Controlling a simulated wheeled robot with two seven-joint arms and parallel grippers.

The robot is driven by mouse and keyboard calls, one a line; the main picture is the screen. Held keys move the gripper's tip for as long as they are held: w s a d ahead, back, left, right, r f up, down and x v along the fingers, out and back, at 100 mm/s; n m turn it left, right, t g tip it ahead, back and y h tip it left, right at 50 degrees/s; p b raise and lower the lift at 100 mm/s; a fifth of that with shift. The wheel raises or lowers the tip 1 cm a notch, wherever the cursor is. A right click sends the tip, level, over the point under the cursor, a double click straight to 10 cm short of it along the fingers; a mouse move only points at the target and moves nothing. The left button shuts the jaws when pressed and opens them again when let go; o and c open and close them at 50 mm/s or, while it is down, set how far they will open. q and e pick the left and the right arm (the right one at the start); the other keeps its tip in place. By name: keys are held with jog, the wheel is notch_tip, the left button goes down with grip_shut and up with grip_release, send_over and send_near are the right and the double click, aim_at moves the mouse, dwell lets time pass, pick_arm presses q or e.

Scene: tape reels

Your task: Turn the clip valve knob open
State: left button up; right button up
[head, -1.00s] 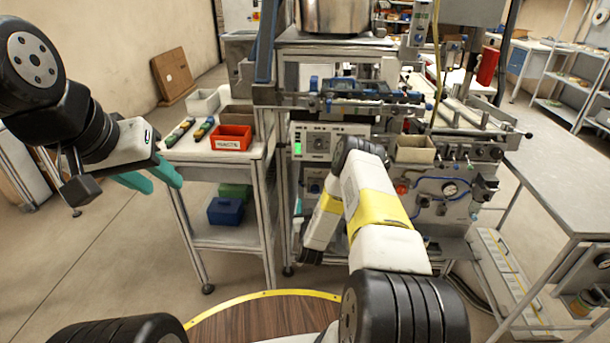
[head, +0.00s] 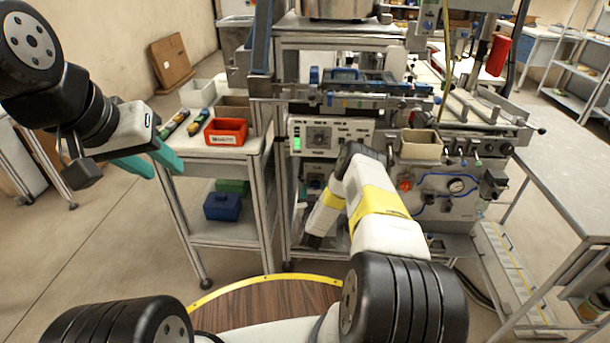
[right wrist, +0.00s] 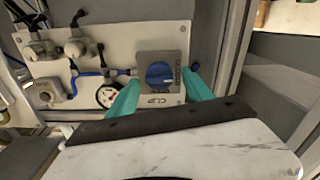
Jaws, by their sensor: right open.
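In the right wrist view a round blue knob (right wrist: 159,75) sits on a grey square plate fixed to a pale panel. My right gripper (right wrist: 160,78) is open, with one teal finger at each side of the knob in the picture. I cannot tell whether the fingers touch it. My left gripper (head: 166,171) is open and empty, at the left, in front of the side cart.
A gauge (right wrist: 107,95) with blue tubing and several valve fittings lie left of the knob. A grey upright post (right wrist: 232,60) stands close on the right. The cart carries a red bin (head: 226,132). A control box (head: 325,136) is on the machine.

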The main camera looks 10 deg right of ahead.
jog(key=shift+w, duration=0.1)
grip_shut()
